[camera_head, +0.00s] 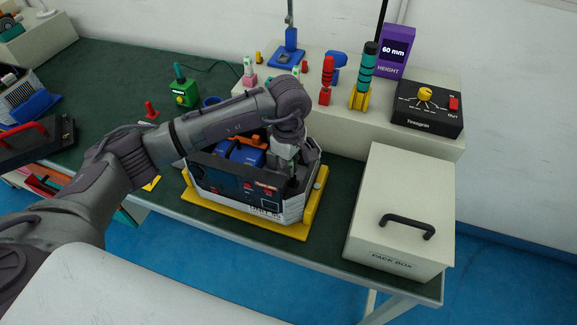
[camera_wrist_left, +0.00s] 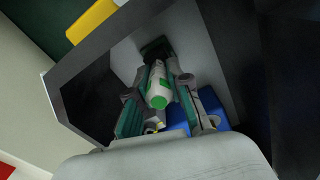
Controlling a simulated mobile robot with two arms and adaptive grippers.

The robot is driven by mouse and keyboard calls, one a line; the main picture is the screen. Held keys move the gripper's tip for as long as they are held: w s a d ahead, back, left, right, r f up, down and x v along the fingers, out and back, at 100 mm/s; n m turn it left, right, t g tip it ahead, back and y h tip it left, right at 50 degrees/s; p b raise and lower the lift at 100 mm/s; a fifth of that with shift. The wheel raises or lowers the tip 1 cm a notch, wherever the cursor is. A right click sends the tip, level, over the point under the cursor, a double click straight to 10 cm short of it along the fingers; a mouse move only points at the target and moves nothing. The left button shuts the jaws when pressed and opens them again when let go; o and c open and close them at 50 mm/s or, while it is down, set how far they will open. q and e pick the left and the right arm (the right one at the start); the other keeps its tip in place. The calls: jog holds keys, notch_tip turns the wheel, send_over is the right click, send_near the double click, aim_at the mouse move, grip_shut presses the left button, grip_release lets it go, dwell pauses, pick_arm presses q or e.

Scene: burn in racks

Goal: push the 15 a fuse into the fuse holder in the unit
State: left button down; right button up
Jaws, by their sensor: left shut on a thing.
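The unit (camera_head: 235,195) is an open-topped case with a dark front panel, standing on a yellow base (camera_head: 300,229) on the green bench. My left gripper (camera_head: 292,160) reaches down into its right part. In the left wrist view my left gripper (camera_wrist_left: 163,95) is shut on a white fuse (camera_wrist_left: 160,86) with a green end and green band, inside the case wall. A dark piece (camera_wrist_left: 156,50), perhaps the fuse holder, shows at the fuse's far end; I cannot tell whether they touch. My right gripper is out of view.
A blue block (camera_head: 240,153) sits inside the unit. A pack box (camera_head: 400,215) with a black handle stands to the right. Behind are a timer box (camera_head: 427,107), a purple height display (camera_head: 395,52) and red and teal stacked pieces.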

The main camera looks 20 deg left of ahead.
pick_arm(q)
jog(key=shift+f+b, duration=0.45)
jog(key=c, duration=1)
grip_release()
